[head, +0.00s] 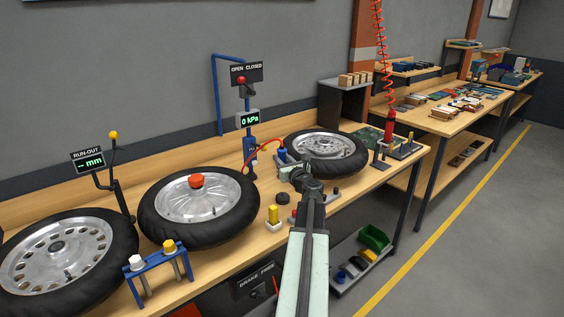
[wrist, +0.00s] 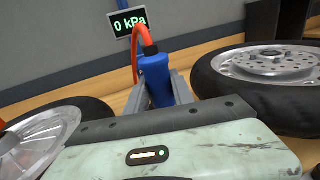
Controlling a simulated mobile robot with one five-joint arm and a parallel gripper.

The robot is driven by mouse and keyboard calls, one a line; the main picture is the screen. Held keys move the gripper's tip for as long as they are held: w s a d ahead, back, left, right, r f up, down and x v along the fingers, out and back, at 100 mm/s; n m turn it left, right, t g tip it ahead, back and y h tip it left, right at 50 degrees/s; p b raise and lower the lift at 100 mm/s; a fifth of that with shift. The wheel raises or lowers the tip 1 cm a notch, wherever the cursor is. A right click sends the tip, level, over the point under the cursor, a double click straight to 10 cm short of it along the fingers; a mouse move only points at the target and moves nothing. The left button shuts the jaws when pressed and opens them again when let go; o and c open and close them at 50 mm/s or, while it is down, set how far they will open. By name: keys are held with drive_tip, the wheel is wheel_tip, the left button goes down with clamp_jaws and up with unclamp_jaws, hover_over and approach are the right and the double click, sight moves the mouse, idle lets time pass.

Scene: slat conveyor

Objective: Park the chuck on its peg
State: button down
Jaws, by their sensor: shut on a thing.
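The chuck is a blue cylinder (head: 282,154) with a dark collar and an orange-red hose at its top. It also shows in the wrist view (wrist: 156,80), roughly upright between the grey jaws. My gripper (head: 284,161) is shut on it, above the bench between the middle and right wheels. The hose (head: 264,146) loops left to a blue post (head: 250,152) with a 0 kPa display (head: 248,119). I cannot tell which upright is the chuck's peg. A yellow upright (head: 272,213) on a white base stands left of my arm.
The middle wheel (head: 172,232) with a red cap and the right wheel (head: 296,155) flank my gripper. A blue stand (head: 152,268) with white-topped and yellow-topped pins is at the front. A lever (head: 242,82) and the run-out gauge (head: 88,160) rise behind.

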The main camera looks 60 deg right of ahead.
drive_tip(key=shift+f+b, duration=4.2)
drive_tip(key=shift+f, duration=0.05)
drive_tip(key=shift+s+r+p, duration=0.1)
drive_tip(key=shift+s+p, duration=0.15)
drive_tip(key=shift+p, duration=0.15)
drive_tip(key=shift+f+b, duration=0.9)
drive_tip(key=shift+b, duration=0.05)
drive_tip(key=c, duration=1)
unclamp_jaws()
wheel_tip(320, 180, up, 11)
drive_tip(key=p, duration=1.1)
drive_tip(key=shift+s+r, duration=0.1)
drive_tip(key=shift+r, duration=0.05)
drive_tip(key=shift+a, duration=0.1)
